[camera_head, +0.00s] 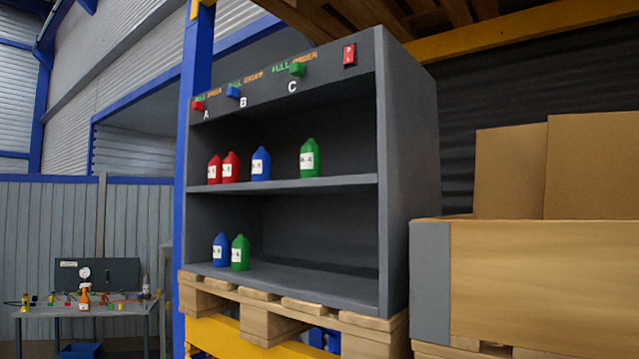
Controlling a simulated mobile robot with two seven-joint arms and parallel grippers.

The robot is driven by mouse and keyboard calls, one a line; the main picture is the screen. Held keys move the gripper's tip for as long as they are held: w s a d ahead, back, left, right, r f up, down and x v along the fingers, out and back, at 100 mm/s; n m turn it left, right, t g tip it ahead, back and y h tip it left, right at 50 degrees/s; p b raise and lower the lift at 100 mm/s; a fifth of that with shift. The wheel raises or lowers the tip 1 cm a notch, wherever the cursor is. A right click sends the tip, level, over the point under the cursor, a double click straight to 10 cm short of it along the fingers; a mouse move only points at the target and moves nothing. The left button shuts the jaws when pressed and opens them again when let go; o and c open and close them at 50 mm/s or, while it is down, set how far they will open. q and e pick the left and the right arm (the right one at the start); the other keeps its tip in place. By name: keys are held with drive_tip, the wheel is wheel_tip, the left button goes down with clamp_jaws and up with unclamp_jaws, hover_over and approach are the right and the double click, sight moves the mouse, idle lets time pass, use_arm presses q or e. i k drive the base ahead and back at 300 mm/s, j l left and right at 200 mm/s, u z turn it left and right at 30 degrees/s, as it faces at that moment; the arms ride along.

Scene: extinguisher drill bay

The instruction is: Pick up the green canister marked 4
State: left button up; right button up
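Two green canisters with white labels stand upright in a grey shelf unit (405,160). One green canister (310,148) is on the upper shelf, the rightmost there. The other green canister (240,243) is on the lower shelf, right beside a blue canister (220,241). The label marks are too small to read surely, so I cannot tell which green one is marked 4. Neither of my grippers is in view.
Two red canisters (231,158) and a blue canister (261,154) stand left on the upper shelf. The unit rests on a wooden pallet (270,322) beside a blue post (190,130). Cardboard boxes (540,275) stand right. A cluttered table (130,308) is left. Both shelves' right parts are clear.

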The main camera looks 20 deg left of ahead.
sight(310, 156)
drive_tip(key=i+j+z, duration=0.1)
drive_tip(key=j, duration=0.9)
drive_tip(key=i+j+z, duration=0.1)
drive_tip(key=j, duration=0.9)
drive_tip(key=i+j+z, duration=0.1)
drive_tip(key=j, duration=0.95)
